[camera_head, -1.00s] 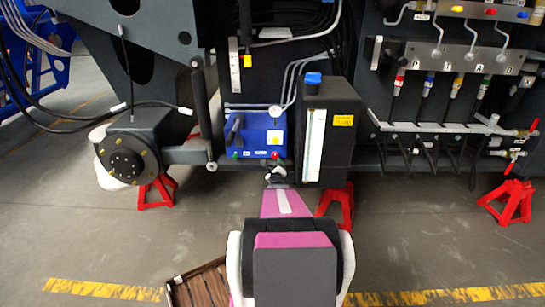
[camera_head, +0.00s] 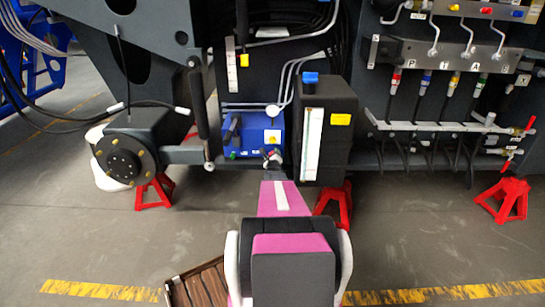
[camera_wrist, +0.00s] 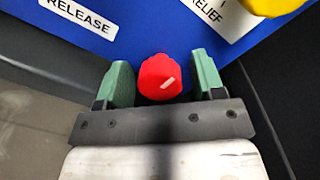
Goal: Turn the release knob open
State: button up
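My gripper (camera_wrist: 161,80) is open, with one green finger on each side of the red knob. A gap shows between the knob and each finger, so they look apart. In the head view my gripper (camera_head: 271,160) is at the box's lower right corner and hides the red knob.
A yellow knob (camera_wrist: 270,4) is partly in view above. A black tank (camera_head: 340,125) with a blue cap stands close to the right of my gripper. Red stands (camera_head: 335,203) are on the floor below. A wooden crate (camera_head: 203,285) lies near my base.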

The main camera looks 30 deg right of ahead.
jog(key=c, duration=0.7)
jog(key=shift+c, duration=0.2)
